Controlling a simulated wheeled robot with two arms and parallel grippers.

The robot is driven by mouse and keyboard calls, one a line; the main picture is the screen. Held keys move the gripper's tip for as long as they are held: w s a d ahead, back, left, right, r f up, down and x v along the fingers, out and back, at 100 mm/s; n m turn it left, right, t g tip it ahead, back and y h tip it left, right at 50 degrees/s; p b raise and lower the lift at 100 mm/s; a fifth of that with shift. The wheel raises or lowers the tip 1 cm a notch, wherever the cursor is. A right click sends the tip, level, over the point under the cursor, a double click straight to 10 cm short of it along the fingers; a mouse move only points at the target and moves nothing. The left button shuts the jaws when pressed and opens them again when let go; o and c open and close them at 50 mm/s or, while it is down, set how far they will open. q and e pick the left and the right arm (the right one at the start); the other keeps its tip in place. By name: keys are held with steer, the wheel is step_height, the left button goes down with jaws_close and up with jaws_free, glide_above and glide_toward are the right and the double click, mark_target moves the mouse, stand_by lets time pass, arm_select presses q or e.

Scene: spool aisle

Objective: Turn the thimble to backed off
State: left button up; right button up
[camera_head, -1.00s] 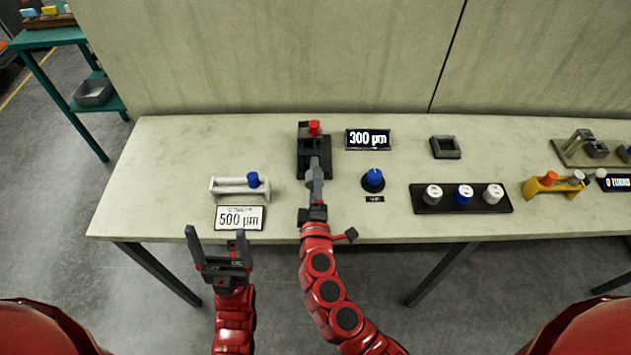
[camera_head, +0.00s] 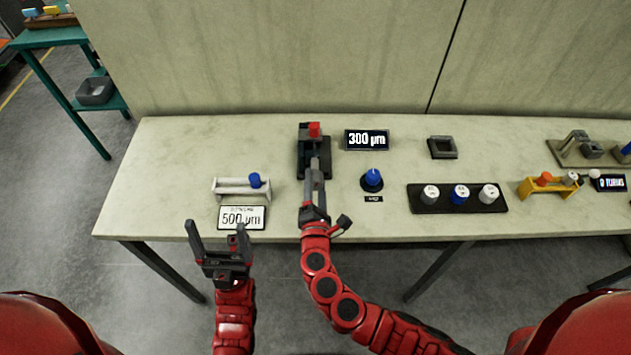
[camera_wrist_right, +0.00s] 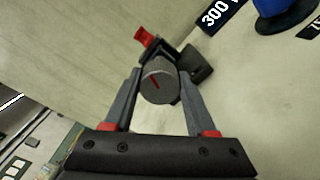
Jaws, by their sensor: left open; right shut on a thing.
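The thimble (camera_wrist_right: 158,84) is a grey knurled knob with a red line on its face, seen nearly end-on in the right wrist view. It sits on a dark micrometer stand with a red part (camera_head: 314,130) at its top. My right gripper (camera_head: 315,165) reaches forward to this stand, and its fingers are shut on the thimble's two sides. A display (camera_head: 367,140) beside the stand reads 300 µm. My left gripper (camera_head: 216,233) is open and empty, in front of the table's near edge.
A card (camera_head: 242,217) reading 500 µm lies before a white holder (camera_head: 232,190) with a blue knob. Right of the stand are a blue dial (camera_head: 372,179), a black strip (camera_head: 412,199) with several knobs and a grey square frame (camera_head: 443,148).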

steer(key=shift+f+n, duration=0.1)
steer(key=shift+n, duration=0.2)
steer(key=o, duration=1.4)
steer(key=shift+c, duration=0.2)
steer(key=shift+s, duration=0.15)
steer(key=s+b, duration=0.6)
steer(key=s, duration=1.1)
steer(key=shift+s, duration=0.1)
